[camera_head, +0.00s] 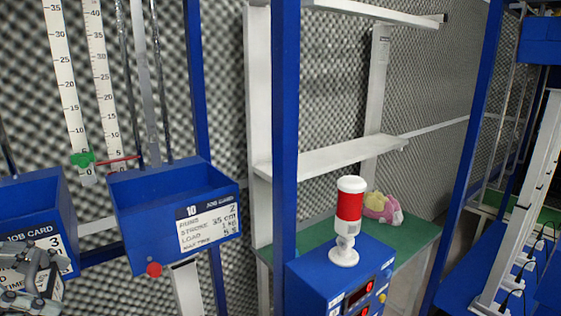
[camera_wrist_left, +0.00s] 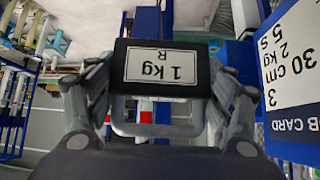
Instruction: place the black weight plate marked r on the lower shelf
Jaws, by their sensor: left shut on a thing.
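The black weight plate (camera_wrist_left: 160,45) is in the left wrist view, with a white label reading "1 kg R" upside down. My left gripper (camera_wrist_left: 158,90) is shut on it, its fingers on both sides. In the head view my left gripper (camera_head: 32,268) is at the lower left edge, in front of a blue box; I cannot make out the plate there. A white rack stands in the middle, with a white shelf (camera_head: 330,157) at mid height and a green board (camera_head: 412,240) below it. My right gripper is in neither view.
Blue boxes with job cards (camera_head: 172,200) stand at left under upright scales. A blue box with a red and white lamp (camera_head: 349,215) stands before the green board. A pink and yellow toy (camera_head: 383,207) lies on that board. The white shelf is bare.

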